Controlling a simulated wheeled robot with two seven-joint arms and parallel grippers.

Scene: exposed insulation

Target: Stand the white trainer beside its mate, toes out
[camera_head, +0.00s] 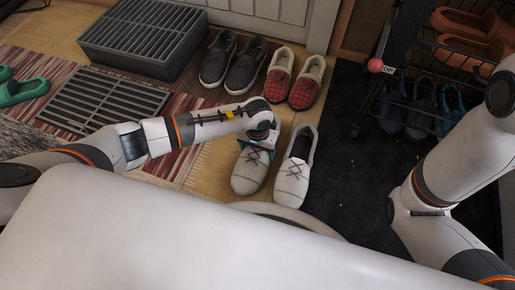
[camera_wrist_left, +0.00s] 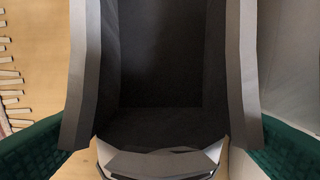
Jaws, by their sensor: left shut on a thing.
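Two white trainers with crossed dark laces are side by side in the head view, toes towards the bottom of the picture. My left gripper (camera_head: 259,145) is over the heel end of the left trainer (camera_head: 249,176) and covers its opening. The mate (camera_head: 293,178) is just to its right, with a narrow gap at the toes. In the left wrist view the green finger pads of my left gripper (camera_wrist_left: 160,142) are either side of the held trainer's dark inside (camera_wrist_left: 160,65). I cannot tell whether its sole touches the floor. My right gripper is out of view.
Dark slip-ons (camera_head: 232,62) and red checked slippers (camera_head: 294,78) stand behind the trainers. A wire shoe rack (camera_head: 425,75) stands right. The dark mat (camera_head: 350,175) has free room.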

